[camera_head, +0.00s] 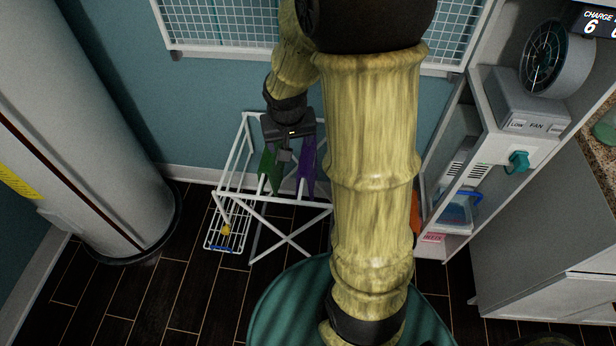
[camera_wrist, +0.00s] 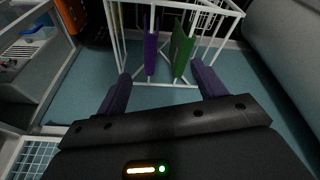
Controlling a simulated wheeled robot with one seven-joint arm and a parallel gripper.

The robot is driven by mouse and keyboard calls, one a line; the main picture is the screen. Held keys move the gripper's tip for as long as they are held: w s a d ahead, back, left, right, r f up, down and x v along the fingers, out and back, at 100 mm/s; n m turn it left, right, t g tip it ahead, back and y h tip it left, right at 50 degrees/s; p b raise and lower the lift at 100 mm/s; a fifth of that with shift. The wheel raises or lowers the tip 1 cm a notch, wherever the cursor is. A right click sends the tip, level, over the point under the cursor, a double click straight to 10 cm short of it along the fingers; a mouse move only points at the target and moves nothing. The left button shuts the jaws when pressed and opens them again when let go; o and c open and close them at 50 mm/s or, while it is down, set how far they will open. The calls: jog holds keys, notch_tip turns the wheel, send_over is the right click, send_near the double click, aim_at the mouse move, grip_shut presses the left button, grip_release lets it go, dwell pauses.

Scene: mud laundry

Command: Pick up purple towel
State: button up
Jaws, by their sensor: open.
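The purple towel (camera_head: 307,168) hangs from the white drying rack (camera_head: 268,198), to the right of a green towel (camera_head: 268,168). In the wrist view the purple towel (camera_wrist: 151,48) is a narrow upright strip left of the green towel (camera_wrist: 182,48). My gripper (camera_head: 286,152) is above the rack in the head view and partly covers the gap between the towels. In the wrist view my gripper (camera_wrist: 161,86) has its two fingers wide apart with nothing between them. Both towels lie beyond the fingertips, apart from them.
A wire basket (camera_head: 226,238) with a small yellow item is at the rack's lower left. A large white cylinder (camera_head: 85,120) stands at left. A white shelf unit (camera_head: 462,165) with a fan (camera_head: 556,60) is at right. A wall grid (camera_head: 220,28) hangs above the rack.

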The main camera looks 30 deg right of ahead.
aim_at(306, 155)
jog(key=w+d+f+m+b, duration=0.2)
jog(key=w+d+f+b, duration=0.2)
jog(key=f, duration=0.3)
jog(key=w+d+f+m+h+b, duration=0.1)
jog(key=w+d+f+m+b, duration=0.1)
jog(key=w+d+f+b, duration=0.2)
jog(key=w+f, duration=0.3)
jog(key=shift+w+d+f+t+b, duration=0.25)
jog(key=shift+d+f+t+b, duration=0.1)
jog(key=shift+f+t, duration=0.05)
jog(key=b+x, duration=0.2)
jog(key=x, duration=1)
jog(key=shift+d+f, duration=0.1)
jog(key=shift+d, duration=0.1)
jog(key=shift+b+x, duration=0.4)
jog(key=shift+x, duration=2.25)
jog(key=shift+d, duration=0.1)
jog(key=shift+s+f+b, duration=0.1)
jog(key=shift+f+b, duration=0.1)
jog(key=shift+b, duration=0.2)
